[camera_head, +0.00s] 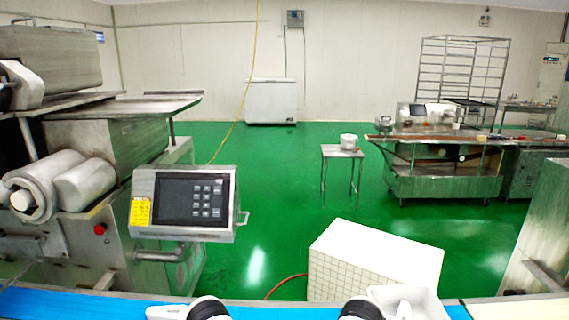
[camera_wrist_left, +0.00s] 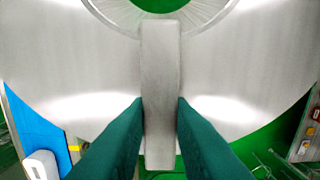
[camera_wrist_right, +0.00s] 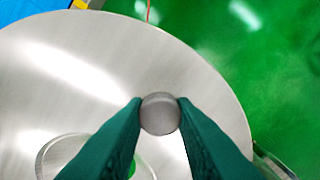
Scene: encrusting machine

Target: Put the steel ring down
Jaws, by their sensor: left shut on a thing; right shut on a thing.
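The steel ring (camera_wrist_left: 70,60) is a broad, flat, shiny disc with a round hole, seen close up in the left wrist view. My left gripper (camera_wrist_left: 160,104) has its green fingers shut on an upright flat steel bar by the ring. In the right wrist view a steel ring (camera_wrist_right: 195,75) with a hole at the lower left fills much of the picture. My right gripper (camera_wrist_right: 160,103) is shut on a small round steel knob over its face. I cannot tell whether something supports the ring from below. The head view shows neither the ring nor my fingers.
A blue belt (camera_head: 80,305) runs along the bottom of the head view. The steel machine with its control panel (camera_head: 185,203) stands at the left. A white tiled block (camera_head: 375,260) and a white tub (camera_head: 420,302) are ahead.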

